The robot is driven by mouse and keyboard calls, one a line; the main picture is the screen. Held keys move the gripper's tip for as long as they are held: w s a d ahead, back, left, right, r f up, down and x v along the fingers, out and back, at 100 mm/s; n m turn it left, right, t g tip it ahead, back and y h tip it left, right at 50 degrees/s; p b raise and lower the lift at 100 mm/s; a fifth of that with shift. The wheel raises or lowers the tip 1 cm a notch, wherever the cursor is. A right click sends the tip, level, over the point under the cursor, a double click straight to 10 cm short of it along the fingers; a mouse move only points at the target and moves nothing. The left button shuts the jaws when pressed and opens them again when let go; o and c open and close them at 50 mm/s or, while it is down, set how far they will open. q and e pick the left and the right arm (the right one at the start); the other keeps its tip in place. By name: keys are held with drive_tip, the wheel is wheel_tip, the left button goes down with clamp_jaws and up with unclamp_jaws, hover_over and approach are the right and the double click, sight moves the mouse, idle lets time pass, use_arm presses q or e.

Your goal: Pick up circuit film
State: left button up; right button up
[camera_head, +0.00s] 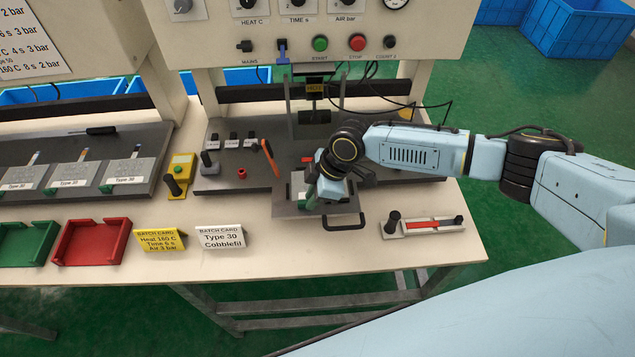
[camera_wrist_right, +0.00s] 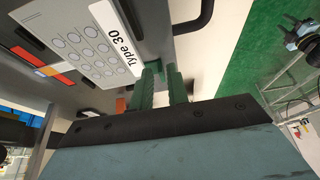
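A light grey film marked Type 30 (camera_wrist_right: 95,45), with rows of circles and a white label strip, lies on a dark plate in the right wrist view. A strip of orange and other colours shows beside it. My right gripper (camera_wrist_right: 160,75) has two green fingers with a narrow gap between them, close to the film's label end. I see no film clearly between them. In the head view the right gripper (camera_head: 308,200) is low over the press fixture, and my wrist hides most of the film. My left gripper is not in the head view.
Grey Type 10, Type 20 and Type 30 plates (camera_head: 125,178) lie on a dark tray at left. Green and red bins (camera_head: 92,243) and two batch cards (camera_head: 220,237) stand in front. The press rises behind my wrist. A black handle (camera_head: 345,222) is in front.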

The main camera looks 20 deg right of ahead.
drive_tip(key=shift+w+a+f, duration=0.1)
drive_tip(key=shift+a+f, duration=0.15)
drive_tip(key=shift+f, duration=0.35)
clamp_jaws()
